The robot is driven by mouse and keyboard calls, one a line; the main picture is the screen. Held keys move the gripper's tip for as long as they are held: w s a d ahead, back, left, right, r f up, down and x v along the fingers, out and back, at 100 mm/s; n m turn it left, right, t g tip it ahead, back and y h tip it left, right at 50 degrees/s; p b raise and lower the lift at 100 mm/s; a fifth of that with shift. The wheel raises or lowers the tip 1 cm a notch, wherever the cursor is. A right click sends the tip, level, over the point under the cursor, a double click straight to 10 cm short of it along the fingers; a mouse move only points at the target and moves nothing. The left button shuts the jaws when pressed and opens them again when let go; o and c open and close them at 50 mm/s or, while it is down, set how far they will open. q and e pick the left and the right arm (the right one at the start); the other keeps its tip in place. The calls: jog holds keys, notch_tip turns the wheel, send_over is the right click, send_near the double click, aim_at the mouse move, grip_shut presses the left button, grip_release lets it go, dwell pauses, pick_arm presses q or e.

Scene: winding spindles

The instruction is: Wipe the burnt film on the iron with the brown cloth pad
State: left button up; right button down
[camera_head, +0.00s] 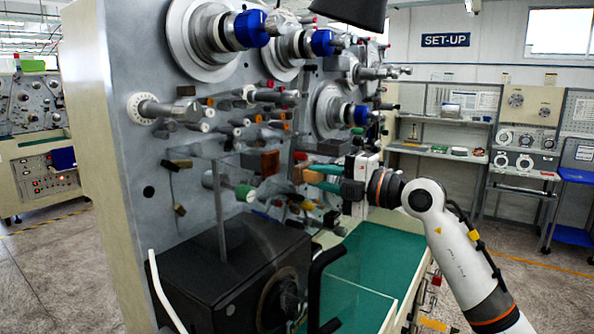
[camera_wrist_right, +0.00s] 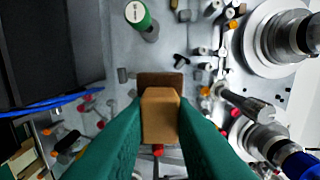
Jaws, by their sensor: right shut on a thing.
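My right gripper (camera_head: 312,175) comes in from the right in the head view, with green fingers shut on a tan-brown block, the cloth pad (camera_head: 297,174). In the right wrist view the pad (camera_wrist_right: 160,118) sits between the two green fingers. Just beyond it is a darker brown block (camera_wrist_right: 160,80) on the machine's grey face, likely the iron with its burnt film. In the head view this rust-brown block (camera_head: 270,162) is just left of the pad, with a small gap in the picture. The pad hides part of it in the wrist view. My left gripper is not in view.
The grey winding machine face (camera_head: 150,190) carries many pegs, rollers and blue-ended spindles (camera_head: 250,28) around the gripper. A green-capped roller (camera_head: 245,193) protrudes below the brown block. A dark box (camera_head: 230,265) stands low at the front. A green surface (camera_head: 375,255) lies below my right arm.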

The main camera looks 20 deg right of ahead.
aim_at(301, 171)
jog(key=shift+w+a+r+p, duration=0.15)
jog(key=shift+w+a+p, duration=0.25)
jog(key=shift+w+p, duration=0.1)
jog(key=p+x, duration=0.2)
jog(key=x, duration=0.1)
jog(key=shift+w+a, duration=0.25)
jog(key=shift+p+x, duration=0.45)
jog(key=shift+x, duration=0.35)
jog(key=shift+p+x, duration=0.55)
jog(key=shift+x, duration=0.45)
jog(key=shift+d, duration=0.1)
